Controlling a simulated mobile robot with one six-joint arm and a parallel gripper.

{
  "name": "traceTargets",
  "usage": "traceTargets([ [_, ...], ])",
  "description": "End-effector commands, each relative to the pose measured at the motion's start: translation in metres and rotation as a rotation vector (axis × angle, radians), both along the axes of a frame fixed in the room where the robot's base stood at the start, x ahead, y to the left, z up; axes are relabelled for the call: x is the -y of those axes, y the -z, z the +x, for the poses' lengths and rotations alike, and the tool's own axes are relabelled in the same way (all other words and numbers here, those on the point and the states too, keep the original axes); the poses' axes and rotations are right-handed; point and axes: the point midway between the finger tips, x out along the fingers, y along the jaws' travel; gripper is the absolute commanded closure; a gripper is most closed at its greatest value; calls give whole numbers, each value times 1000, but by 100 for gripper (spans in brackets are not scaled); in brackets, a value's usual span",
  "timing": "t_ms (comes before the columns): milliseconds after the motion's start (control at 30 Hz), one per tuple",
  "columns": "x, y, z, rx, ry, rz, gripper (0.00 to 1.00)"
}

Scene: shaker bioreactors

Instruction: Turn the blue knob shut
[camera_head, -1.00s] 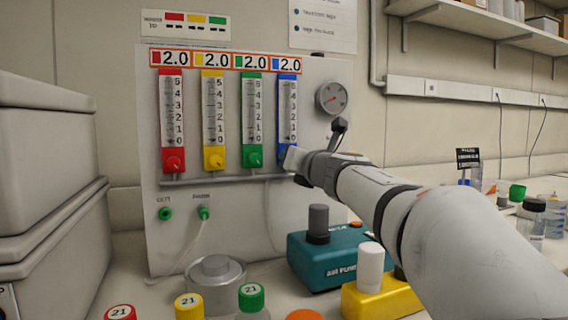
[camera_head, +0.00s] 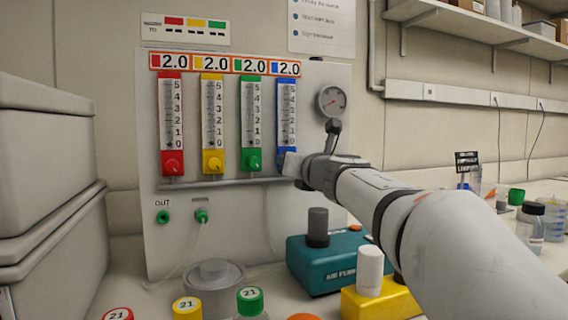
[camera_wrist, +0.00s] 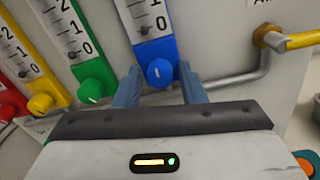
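The blue knob (camera_wrist: 159,72) sits at the foot of the blue flowmeter (camera_wrist: 150,28), with a small white mark on its face. In the head view my gripper hides most of the knob, and the blue flowmeter (camera_head: 286,105) stands rightmost of the row. My gripper (camera_wrist: 159,69) is open, with one finger left and one right of the knob. Narrow gaps seem to show between the fingers and the knob; contact cannot be made out. In the head view my gripper (camera_head: 291,164) is at the panel's lower right.
Green (camera_wrist: 91,91), yellow (camera_wrist: 40,103) and red knobs (camera_head: 172,163) stand in a row to the left. A grey rail (camera_head: 225,183) runs below them. A pressure gauge (camera_head: 332,100) is at the right. A teal pump (camera_head: 325,262) and capped bottles stand below.

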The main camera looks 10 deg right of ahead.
Motion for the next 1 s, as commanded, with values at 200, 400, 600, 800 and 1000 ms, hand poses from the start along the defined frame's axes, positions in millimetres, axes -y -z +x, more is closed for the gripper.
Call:
traceTargets([
  [200,0,0,0,0,1,1,55],
  [400,2,-1,-6,1,1,1,55],
  [600,9,-2,-34,1,3,0,55],
  [800,15,-1,-63,1,2,0,55],
  [1000,18,1,-76,0,2,1,55],
])
